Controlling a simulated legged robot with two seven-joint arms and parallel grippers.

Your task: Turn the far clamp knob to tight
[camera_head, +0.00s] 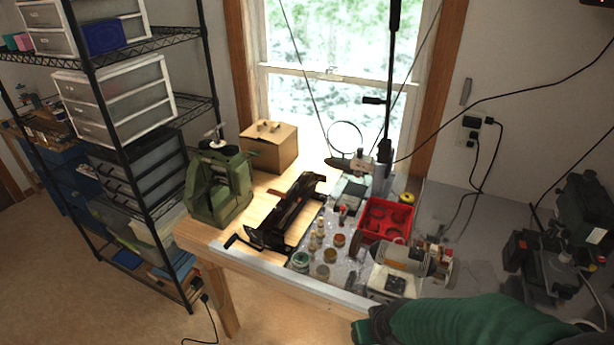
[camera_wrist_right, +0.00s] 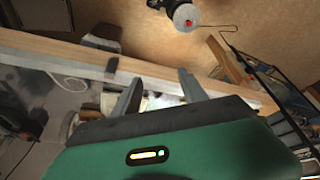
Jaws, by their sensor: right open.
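A black clamp-like device (camera_head: 288,212) lies lengthwise on the wooden left part of the bench, with a thin crank handle (camera_head: 234,240) at its near end. A green machine (camera_head: 220,187) stands to its left, with a dark knob-like part and light handle (camera_head: 214,138) on top. I cannot tell which part is the far clamp knob. My right arm enters at the bottom right of the head view, its dark gripper end (camera_head: 364,331) in front of the bench's near edge. In the right wrist view my right gripper (camera_wrist_right: 160,84) is open and empty, fingers apart near the bench edge. My left gripper is not seen.
A dark machine (camera_head: 583,215) is at right. A wire shelf (camera_head: 150,130) stands left. Bare wood shows beside the green machine.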

